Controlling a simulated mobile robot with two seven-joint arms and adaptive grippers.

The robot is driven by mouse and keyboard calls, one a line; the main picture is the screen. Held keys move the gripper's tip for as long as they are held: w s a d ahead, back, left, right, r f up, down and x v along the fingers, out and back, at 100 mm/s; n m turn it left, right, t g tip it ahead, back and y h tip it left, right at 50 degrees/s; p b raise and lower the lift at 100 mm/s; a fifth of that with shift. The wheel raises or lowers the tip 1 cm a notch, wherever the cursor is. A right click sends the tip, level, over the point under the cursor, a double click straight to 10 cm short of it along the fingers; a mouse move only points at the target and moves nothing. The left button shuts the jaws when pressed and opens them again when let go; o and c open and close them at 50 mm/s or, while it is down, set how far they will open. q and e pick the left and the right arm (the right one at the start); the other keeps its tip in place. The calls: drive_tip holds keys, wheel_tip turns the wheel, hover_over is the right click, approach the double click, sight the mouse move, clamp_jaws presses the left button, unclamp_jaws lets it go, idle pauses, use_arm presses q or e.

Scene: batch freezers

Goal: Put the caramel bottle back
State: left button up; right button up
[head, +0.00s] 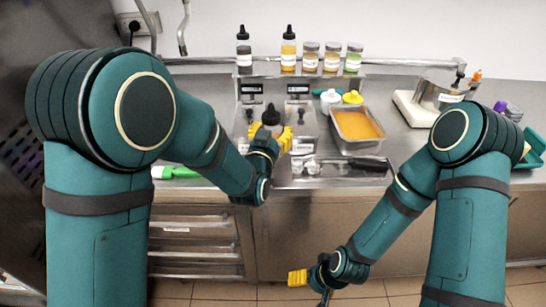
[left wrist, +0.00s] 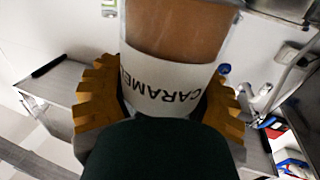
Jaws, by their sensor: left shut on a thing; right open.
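The caramel bottle (left wrist: 175,35) fills the top middle of the left wrist view, with brown contents and a white CARAMEL label that reads upside down there. My left gripper (left wrist: 160,105) is shut on it, one yellow finger on each side. In the head view my left gripper (head: 270,137) is over the counter, below the shelf, and the bottle's black top (head: 271,115) shows above the fingers; most of the bottle is hidden. My right gripper (head: 298,278) is open and low, in front of the cabinet.
The raised shelf (head: 265,72) holds a dark bottle (head: 243,52), a yellow bottle (head: 288,50) and several jars (head: 332,58), with free room between the two bottles. An orange-filled pan (head: 338,114) and small white (head: 329,101) and yellow-topped (head: 352,98) containers stand right of my left gripper.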

use_arm(q)
drive_tip(key=shift+f+b, duration=0.5)
drive_tip(key=shift+f, duration=2.5)
drive_tip(key=shift+f, duration=0.15)
drive_tip(key=o, duration=1.4)
